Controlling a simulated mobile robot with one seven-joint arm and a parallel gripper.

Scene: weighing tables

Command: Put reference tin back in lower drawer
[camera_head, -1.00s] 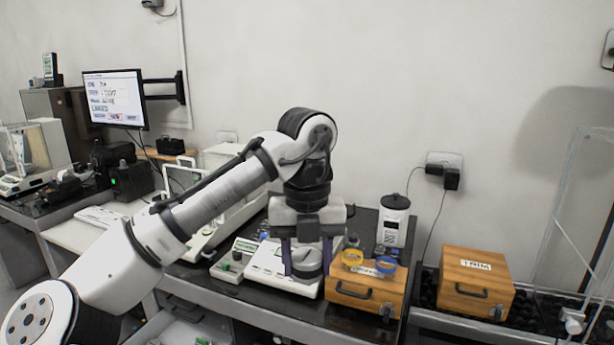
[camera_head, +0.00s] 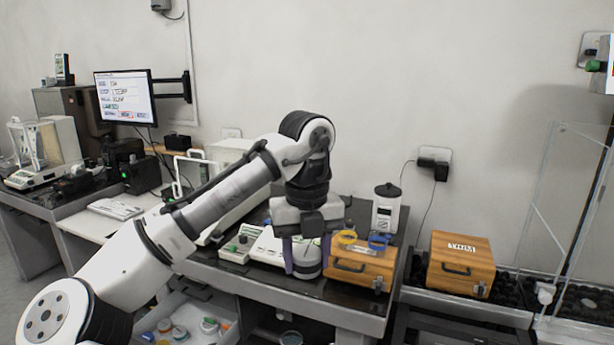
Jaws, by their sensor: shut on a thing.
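My gripper (camera_head: 306,270) points down over the front part of the black bench top. Its fingers are shut on a grey-white round tin (camera_head: 308,258), held upright between them. I take it to be the reference tin; no label can be read. An open drawer (camera_head: 172,300) shows below the bench at the bottom of the picture, left of and lower than my gripper. Several small round tins or jars (camera_head: 180,331) lie in it. My arm hides part of the drawer, and the picture's lower edge cuts it off.
A white balance (camera_head: 268,248) stands behind and left of the tin. Another wooden box (camera_head: 460,266) stands farther right.

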